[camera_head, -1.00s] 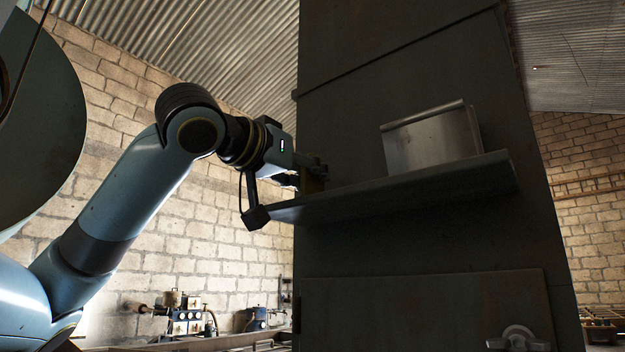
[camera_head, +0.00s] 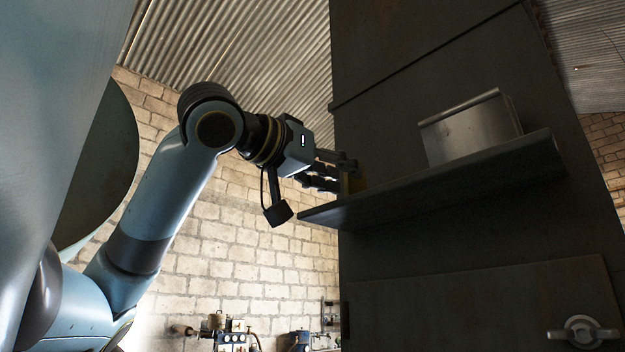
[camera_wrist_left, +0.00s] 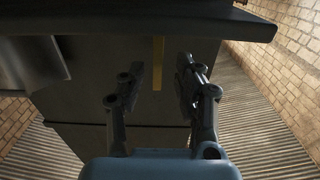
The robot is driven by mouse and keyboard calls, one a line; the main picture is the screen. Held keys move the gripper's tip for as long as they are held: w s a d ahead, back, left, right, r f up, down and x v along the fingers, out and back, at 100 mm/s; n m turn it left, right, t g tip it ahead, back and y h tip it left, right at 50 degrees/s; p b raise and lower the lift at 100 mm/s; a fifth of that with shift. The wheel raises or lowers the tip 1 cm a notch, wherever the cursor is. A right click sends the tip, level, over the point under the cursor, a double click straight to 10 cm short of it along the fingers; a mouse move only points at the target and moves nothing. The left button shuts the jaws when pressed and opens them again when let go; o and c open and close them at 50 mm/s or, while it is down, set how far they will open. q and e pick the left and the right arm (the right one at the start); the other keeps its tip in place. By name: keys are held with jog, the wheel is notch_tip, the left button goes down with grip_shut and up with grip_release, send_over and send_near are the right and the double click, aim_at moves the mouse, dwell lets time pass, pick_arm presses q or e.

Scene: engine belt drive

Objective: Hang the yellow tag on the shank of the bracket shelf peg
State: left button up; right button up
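The yellow tag (camera_head: 355,183) shows in the head view as a small upright yellow patch at the left end of the bracket shelf (camera_head: 440,190), close to the dark cabinet. In the left wrist view the tag (camera_wrist_left: 158,62) is a narrow yellow strip seen edge-on. My left gripper (camera_head: 346,172) is at the tag. In the left wrist view its fingers (camera_wrist_left: 161,72) are spread, with a gap on each side of the strip. I cannot make out the peg's shank or how the tag is borne. My right gripper is not in view.
A grey metal box or folded plate (camera_head: 470,132) stands on the shelf, right of the tag. The tall dark cabinet (camera_head: 420,60) backs the shelf. A handle (camera_head: 582,333) sits on its lower door. Space left of the shelf is open toward the brick wall.

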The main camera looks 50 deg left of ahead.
pick_arm(q)
jog(key=s+b, duration=0.3)
jog(key=s, duration=0.4)
jog(key=shift+d+b, duration=0.25)
jog(key=shift+b, duration=0.05)
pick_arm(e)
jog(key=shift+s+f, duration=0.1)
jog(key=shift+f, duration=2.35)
